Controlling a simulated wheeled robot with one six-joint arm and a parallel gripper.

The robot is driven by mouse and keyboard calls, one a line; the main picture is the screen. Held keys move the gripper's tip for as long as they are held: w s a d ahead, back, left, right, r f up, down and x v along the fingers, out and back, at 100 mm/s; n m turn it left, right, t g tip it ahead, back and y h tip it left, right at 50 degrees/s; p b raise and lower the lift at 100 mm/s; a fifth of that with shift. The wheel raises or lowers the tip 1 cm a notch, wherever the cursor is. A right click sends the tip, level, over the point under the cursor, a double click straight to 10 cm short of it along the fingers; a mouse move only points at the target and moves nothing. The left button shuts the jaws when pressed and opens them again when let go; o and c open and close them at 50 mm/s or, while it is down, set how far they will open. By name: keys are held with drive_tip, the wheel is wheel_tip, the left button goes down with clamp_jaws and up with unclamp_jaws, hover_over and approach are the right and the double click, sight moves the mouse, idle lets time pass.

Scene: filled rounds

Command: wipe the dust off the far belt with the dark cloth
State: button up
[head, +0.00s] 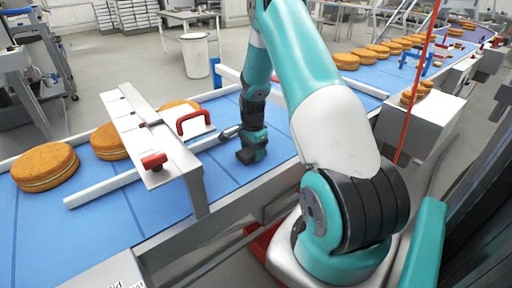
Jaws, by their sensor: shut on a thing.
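My gripper (247,151) is low over the blue belt (225,167), to the right of the white guard frame. It points down, and a small dark piece shows at its tip at belt level. This looks like the dark cloth, but its outline is too small to tell from the jaws. I cannot tell whether it touches the belt. The blue belt continues at the upper right (378,78), behind my arm. No dust can be made out on either stretch. My arm hides part of the belt between them.
A white guard frame (150,135) with red handles (194,121) bridges the belt left of my gripper. Round filled cakes (45,167) lie left of it, and several more (346,61) sit at the upper right. White rails edge the belt. A red post (415,85) stands right.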

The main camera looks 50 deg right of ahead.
drive_tip(key=shift+s+a, duration=0.1)
drive_tip(key=shift+s, duration=0.3)
drive_tip(key=shift+s+a+r+p, duration=0.15)
drive_tip(key=shift+r+p, duration=0.15)
drive_tip(key=shift+p, duration=0.15)
wheel_tip(320, 180, up, 3)
drive_tip(key=shift+f+p, duration=0.1)
drive_tip(key=shift+p, duration=0.45)
drive_tip(key=shift+d+r+p, duration=0.3)
drive_tip(key=shift+r, duration=0.05)
drive_tip(key=shift+r+p, duration=1.45)
drive_tip(key=shift+r, duration=0.65)
drive_tip(key=shift+a+f, duration=0.1)
